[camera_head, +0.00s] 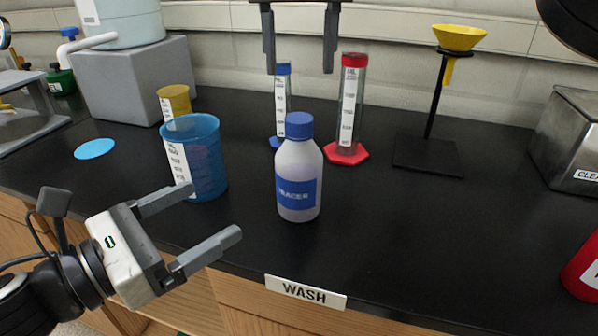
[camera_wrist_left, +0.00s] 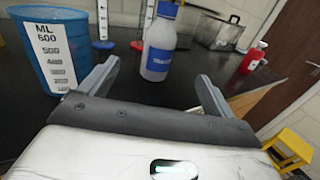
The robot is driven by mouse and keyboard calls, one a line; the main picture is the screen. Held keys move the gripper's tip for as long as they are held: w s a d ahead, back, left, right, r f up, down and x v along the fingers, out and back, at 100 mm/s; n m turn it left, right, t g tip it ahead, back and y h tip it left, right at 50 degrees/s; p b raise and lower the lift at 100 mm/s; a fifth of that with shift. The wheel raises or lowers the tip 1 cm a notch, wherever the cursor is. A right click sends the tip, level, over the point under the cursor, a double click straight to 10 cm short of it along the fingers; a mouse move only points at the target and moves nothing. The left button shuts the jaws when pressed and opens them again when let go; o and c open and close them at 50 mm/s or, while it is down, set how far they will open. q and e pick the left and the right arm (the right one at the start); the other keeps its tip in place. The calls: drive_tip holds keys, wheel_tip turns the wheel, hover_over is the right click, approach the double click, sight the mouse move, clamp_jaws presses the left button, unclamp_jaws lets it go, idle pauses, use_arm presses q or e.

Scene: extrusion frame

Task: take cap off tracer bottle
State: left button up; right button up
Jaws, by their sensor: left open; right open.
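The tracer bottle (camera_head: 298,178) is pale and translucent with a blue label. It stands upright near the middle of the black bench. Its blue cap (camera_head: 299,126) sits on its top. In the left wrist view the bottle (camera_wrist_left: 158,55) stands beyond the fingertips, with its cap (camera_wrist_left: 167,9) at the upper edge. My left gripper (camera_head: 214,211) is open and empty, left of the bottle at the bench's front edge, apart from it. My right gripper (camera_head: 299,71) points down from the top of the head view, open and empty, appearing above the bottle in the picture.
A blue beaker (camera_head: 205,165) stands close left of the bottle. Blue-capped (camera_head: 283,95) and red-capped (camera_head: 350,105) cylinders stand behind it. A yellow funnel on a black stand (camera_head: 428,155) is to the right. The bench right of the bottle is clear above the WASH sign (camera_head: 305,292).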

sight(281, 171)
drive_tip(key=shift+s, duration=0.2)
use_arm(q)
drive_tip(key=x, duration=1.5)
drive_tip(key=shift+w+d, duration=0.15)
drive_tip(key=shift+d, duration=0.1)
